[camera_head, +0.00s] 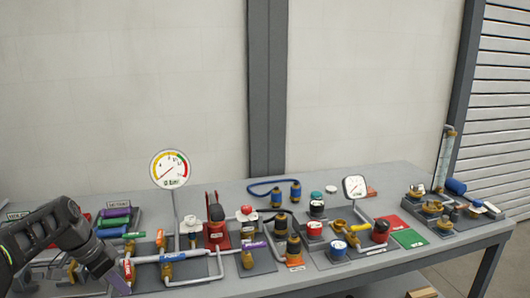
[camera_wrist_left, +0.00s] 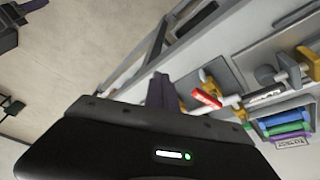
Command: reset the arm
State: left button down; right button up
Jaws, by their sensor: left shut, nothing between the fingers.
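My left arm comes in from the left in the head view. Its gripper (camera_head: 119,283) is shut and empty, pointing down at the table's front left, close to the white pipe assembly (camera_head: 185,256). I cannot tell whether it touches anything there. In the left wrist view the dark fingers (camera_wrist_left: 160,92) are together in front of the table edge, with valves and pipes beyond them.
The grey table (camera_head: 420,254) holds several valves and fittings. A large round gauge (camera_head: 170,169) stands at left, a smaller gauge (camera_head: 355,187) at right. Green, purple and blue cylinders (camera_head: 112,223) lie in a rack near my left arm. The wall behind is clear.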

pick_arm(q)
jog(key=s+d+f+n+g, duration=0.1)
jog(key=s+d+f+n, duration=0.1)
jog(key=d+f, duration=0.8)
jog(key=s+d+f+n, duration=0.15)
jog(key=d+f, duration=0.55)
jog(key=f, duration=0.7)
jog(key=s+d+f+n, duration=0.2)
jog(key=s+d+f, duration=0.2)
jog(key=s, duration=0.3)
jog(key=s+d+f+n+h, duration=0.1)
jog(key=s+d+f, duration=0.3)
jog(key=s+d, duration=0.2)
jog(key=s+d+f+n+g, duration=0.1)
jog(key=s+d+f, duration=0.4)
jog(key=s, duration=0.5)
jog(key=shift+d+n, duration=0.2)
jog(key=shift+n, duration=0.65)
